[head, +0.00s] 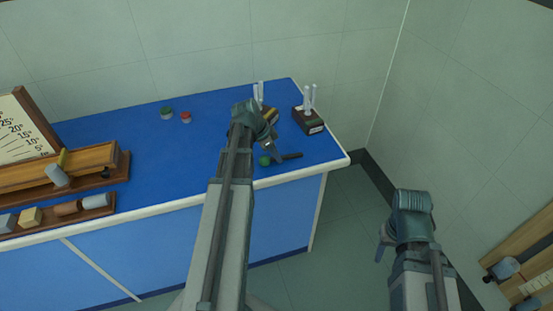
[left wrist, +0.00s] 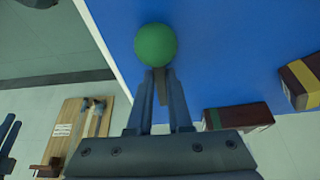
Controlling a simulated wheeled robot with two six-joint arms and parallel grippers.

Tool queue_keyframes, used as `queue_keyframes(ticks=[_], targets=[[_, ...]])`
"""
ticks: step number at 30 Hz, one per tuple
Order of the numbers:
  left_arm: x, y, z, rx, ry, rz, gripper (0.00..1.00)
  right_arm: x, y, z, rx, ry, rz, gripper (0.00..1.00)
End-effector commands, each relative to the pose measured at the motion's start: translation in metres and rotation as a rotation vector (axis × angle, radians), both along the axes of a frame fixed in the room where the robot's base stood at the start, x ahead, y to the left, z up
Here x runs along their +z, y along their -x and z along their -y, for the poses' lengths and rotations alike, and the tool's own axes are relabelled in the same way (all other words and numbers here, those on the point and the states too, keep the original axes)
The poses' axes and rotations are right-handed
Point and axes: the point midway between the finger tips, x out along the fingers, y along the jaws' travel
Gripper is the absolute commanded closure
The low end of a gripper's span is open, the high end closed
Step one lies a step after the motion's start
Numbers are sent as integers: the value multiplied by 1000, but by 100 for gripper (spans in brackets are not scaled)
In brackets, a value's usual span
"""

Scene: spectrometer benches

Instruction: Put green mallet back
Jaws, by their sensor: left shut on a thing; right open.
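The green mallet shows its round green head (head: 265,161) near the front edge of the blue bench, at its right end. In the left wrist view the green head (left wrist: 155,44) is just beyond my left fingertips, and a short piece of its handle (left wrist: 160,84) is between them. My left gripper (left wrist: 160,82) is shut on the handle. In the head view my left gripper (head: 270,151) is over the bench's right part, partly hidden by its own wrist. My right gripper (head: 382,244) is open and empty, off the bench to the right.
A dark box with a pale two-pronged fork (head: 310,122) stands at the bench's right end. Another yellow-striped box (head: 270,115) is partly hidden behind my left wrist. Small green (head: 167,112) and red (head: 186,118) pieces lie at the back. Wooden racks (head: 85,168) fill the left.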

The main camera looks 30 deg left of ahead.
Motion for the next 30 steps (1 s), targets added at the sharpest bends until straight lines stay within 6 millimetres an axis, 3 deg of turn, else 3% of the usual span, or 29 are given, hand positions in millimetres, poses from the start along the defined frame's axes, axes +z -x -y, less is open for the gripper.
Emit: queue_keyframes(ticks=[8, 9, 14, 23, 30], targets=[[-3, 0, 0, 0, 0, 0, 100, -3, 0, 0, 0, 0, 0, 50], [-2, 0, 0, 0, 0, 0, 79, -2, 0, 0, 0, 0, 0, 50], [-1, 0, 0, 0, 0, 0, 52, -1, 0, 0, 0, 0, 0, 50], [-1, 0, 0, 0, 0, 0, 52, -1, 0, 0, 0, 0, 0, 50], [11, 2, -2, 0, 0, 0, 52, 11, 0, 0, 0, 0, 0, 50]])
